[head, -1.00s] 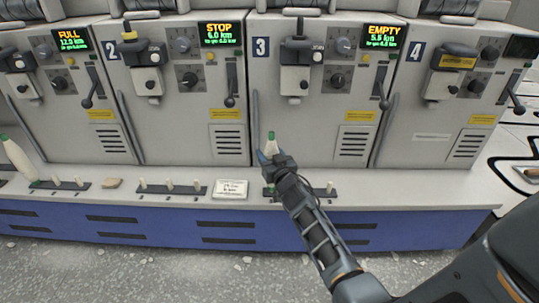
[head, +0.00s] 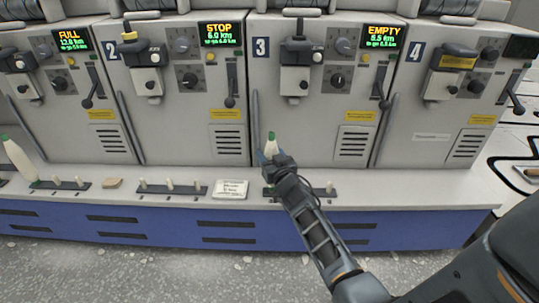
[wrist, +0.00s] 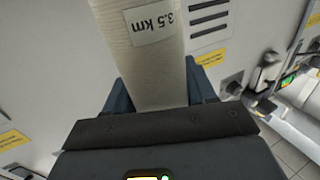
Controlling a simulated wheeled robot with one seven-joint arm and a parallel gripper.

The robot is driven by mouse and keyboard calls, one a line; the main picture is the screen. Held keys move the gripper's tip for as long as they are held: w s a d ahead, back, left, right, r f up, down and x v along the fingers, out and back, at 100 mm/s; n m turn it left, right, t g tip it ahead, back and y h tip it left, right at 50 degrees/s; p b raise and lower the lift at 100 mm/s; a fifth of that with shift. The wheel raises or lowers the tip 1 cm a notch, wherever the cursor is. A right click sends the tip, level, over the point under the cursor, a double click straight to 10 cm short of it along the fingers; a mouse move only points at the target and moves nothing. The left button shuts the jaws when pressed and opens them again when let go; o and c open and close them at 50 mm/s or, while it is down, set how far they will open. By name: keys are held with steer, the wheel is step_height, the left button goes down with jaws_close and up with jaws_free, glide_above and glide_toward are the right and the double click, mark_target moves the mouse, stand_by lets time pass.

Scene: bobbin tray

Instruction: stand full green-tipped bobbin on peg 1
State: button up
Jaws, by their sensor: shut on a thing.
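My gripper (head: 270,157) is shut on a pale bobbin (head: 271,146) with a green tip, held upright above the shelf in front of machine 3. In the wrist view the bobbin (wrist: 145,70) stands between the dark fingers and carries a label reading 3.5 km. Below it is a black peg strip (head: 319,192), with a pale peg showing right of my arm; my gripper and arm hide part of it. A second green-tipped bobbin (head: 18,158) stands tilted at the far left. The peg numbers are too small to read.
Other peg strips lie in front of machine 2 (head: 172,190) and farther left (head: 60,185), with bare pegs. A white card (head: 231,189) and a small tan piece (head: 112,183) lie on the shelf. Machine fronts rise close behind the bobbin. The shelf right of the strip is clear.

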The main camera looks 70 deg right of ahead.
steer(key=shift+f+b, duration=0.55)
steer(key=shift+f, duration=0.05)
steer(key=o, duration=0.8)
steer(key=b+v, duration=0.1)
steer(key=v, duration=1)
steer(key=shift+r+b, duration=0.1)
steer(key=shift+b, duration=0.2)
stand_by(0.6)
